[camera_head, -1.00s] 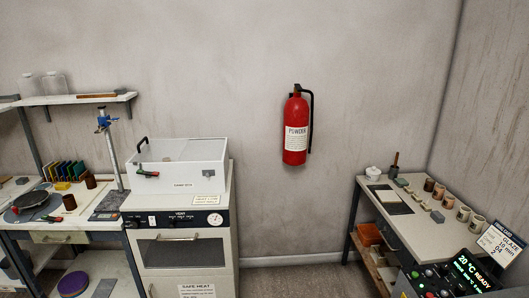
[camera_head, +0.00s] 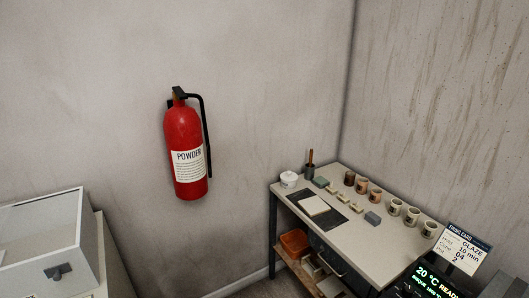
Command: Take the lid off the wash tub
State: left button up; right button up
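A small white lidded pot (camera_head: 288,179) stands at the far left corner of the grey-topped work table (camera_head: 390,262). It may be the wash tub; no label is readable on it. Its lid appears to be on, with a small knob on top. Neither of my grippers is in view.
The table holds a dark board with a pale slab (camera_head: 316,206), a dark upright tool holder (camera_head: 310,168), small blocks and several cups (camera_head: 395,207). An orange bin (camera_head: 295,242) is on the shelf below. A red extinguisher (camera_head: 185,150) hangs on the wall. A white box (camera_head: 50,240) stands left.

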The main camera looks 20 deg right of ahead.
aim_at(289, 176)
jog(key=i+l+z, duration=0.25)
jog(key=i, duration=1.3)
jog(key=j, duration=0.1)
